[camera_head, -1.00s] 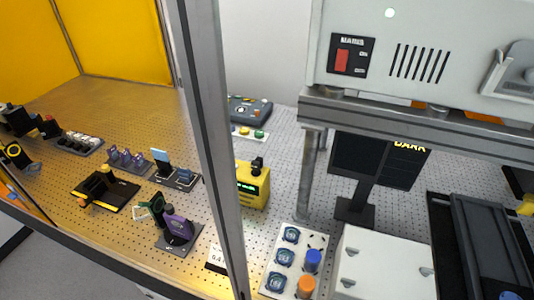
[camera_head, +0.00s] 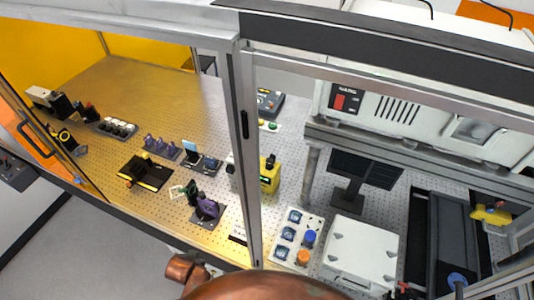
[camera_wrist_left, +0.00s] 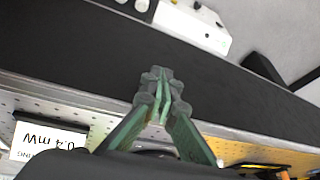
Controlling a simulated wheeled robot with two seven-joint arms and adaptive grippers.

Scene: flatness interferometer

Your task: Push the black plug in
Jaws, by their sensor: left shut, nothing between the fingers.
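The fingers of my left gripper (camera_wrist_left: 160,97) are green with grey tips, shut and empty in the left wrist view, over a dark band. In the head view the gripper itself is hidden; brown arm links (camera_head: 183,270) of mine show at the bottom. A small black part stands on top of the yellow instrument (camera_head: 268,178); I cannot tell whether it is the black plug (camera_head: 270,161). A pale panel (camera_head: 308,221) beside a white box carries blue round sockets, a blue knob (camera_head: 309,238) and an orange knob (camera_head: 302,257). My right gripper is not identifiable.
A metal post (camera_head: 245,150) and a frame bar with a dark cover (camera_head: 390,45) cross the view. The white box (camera_head: 360,250) and a black rail unit (camera_head: 440,240) stand at the right. Several small devices stand on the left perforated bench.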

